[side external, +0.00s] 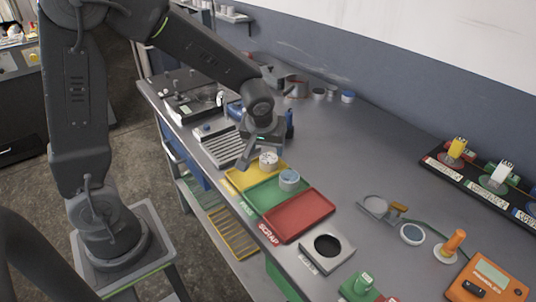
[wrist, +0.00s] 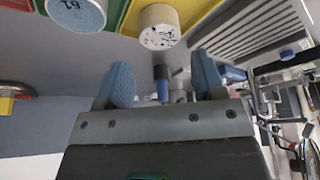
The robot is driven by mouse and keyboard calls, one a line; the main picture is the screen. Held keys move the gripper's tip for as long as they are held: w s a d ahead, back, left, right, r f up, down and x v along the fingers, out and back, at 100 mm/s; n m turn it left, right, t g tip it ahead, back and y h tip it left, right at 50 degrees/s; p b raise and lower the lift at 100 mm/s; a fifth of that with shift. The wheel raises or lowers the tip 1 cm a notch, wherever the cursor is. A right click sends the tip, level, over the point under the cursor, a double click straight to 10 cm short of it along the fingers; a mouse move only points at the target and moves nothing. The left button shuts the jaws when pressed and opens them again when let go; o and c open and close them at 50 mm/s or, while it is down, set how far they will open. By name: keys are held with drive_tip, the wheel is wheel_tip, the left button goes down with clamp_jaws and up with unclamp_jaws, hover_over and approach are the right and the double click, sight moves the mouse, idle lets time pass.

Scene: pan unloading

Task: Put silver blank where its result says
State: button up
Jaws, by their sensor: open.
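My gripper (side external: 263,124) is over the bench behind the slatted metal rack (side external: 232,146). In the wrist view its two blue fingers (wrist: 163,78) stand apart with nothing held between them. A white speckled cylinder (side external: 268,159) stands in the yellow tray (side external: 236,183), and it shows in the wrist view (wrist: 158,27). A blue-grey cylinder (side external: 289,180) stands in the green tray (side external: 268,202); its numbered end shows in the wrist view (wrist: 75,12). The red tray (side external: 300,215), marked SCRAP, is empty. I cannot tell for certain which piece is the silver blank.
A metal block with a dark round hole (side external: 327,246) sits right of the red tray. An orange device (side external: 489,281), an orange-handled tool (side external: 455,242) and a round dish (side external: 412,234) stand at the right. Small pots (side external: 318,94) stand by the wall. The bench centre is clear.

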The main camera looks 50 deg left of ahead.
drive_tip(key=s+d+r+m+t+h, duration=0.1)
drive_tip(key=s+r+m, duration=0.3)
drive_tip(key=s, duration=0.5)
drive_tip(key=s+d+r+m+t+h, duration=0.1)
drive_tip(key=s+d+r+m, duration=0.3)
drive_tip(key=s+r, duration=0.4)
drive_tip(key=shift+s+d+r+h, duration=0.15)
drive_tip(key=shift+s+r+h, duration=0.25)
idle(0.5)
